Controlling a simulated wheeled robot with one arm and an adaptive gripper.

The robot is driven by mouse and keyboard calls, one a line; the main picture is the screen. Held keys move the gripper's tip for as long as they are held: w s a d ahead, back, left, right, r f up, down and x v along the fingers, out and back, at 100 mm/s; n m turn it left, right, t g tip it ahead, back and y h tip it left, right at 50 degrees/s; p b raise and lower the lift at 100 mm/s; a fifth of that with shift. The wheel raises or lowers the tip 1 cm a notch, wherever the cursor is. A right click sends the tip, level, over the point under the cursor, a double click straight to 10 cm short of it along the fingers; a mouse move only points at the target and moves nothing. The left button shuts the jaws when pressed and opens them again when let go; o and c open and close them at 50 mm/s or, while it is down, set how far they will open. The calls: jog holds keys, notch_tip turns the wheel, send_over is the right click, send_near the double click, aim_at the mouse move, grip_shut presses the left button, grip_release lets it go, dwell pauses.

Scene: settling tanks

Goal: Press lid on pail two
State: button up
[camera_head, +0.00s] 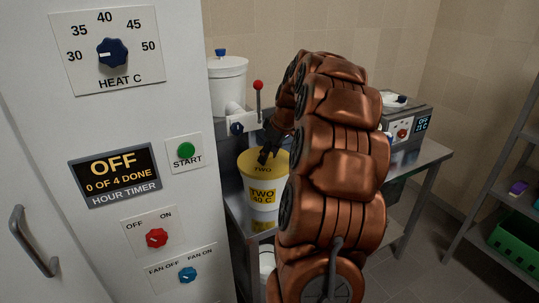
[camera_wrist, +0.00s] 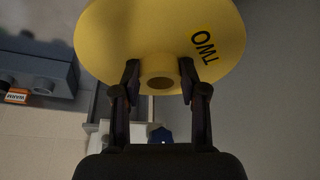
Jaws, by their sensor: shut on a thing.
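The yellow lid marked TWO (camera_head: 251,164) is at the top of pail two (camera_head: 263,205), a white pail with a yellow "TWO 40 C" label. The pail stands upright; I cannot tell whether the lid's rim is fully seated. My gripper (camera_head: 267,155) is over the lid. In the wrist view the lid (camera_wrist: 130,32) fills the upper middle, and my gripper (camera_wrist: 159,82) is shut on its round knob (camera_wrist: 158,64), one finger on each side. My arm covers the area right of the pail in the head view.
A white tank (camera_head: 228,82) with a blue knob stands behind, near a red-tipped lever (camera_head: 258,87). The control cabinet (camera_head: 100,225) on the left reads OFF, 0 OF 4 DONE. A grey device (camera_head: 408,124) sits on the metal bench at right, with a shelf (camera_head: 510,160) beyond.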

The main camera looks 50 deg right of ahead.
dwell(0.3)
jog(key=o, duration=1.7)
jog(key=shift+r, duration=0.1)
jog(key=shift+r+p, duration=0.6)
jog(key=shift+r, duration=2.8)
jog(key=shift+c, duration=0.3)
grip_shut()
jog(key=shift+a, duration=0.1)
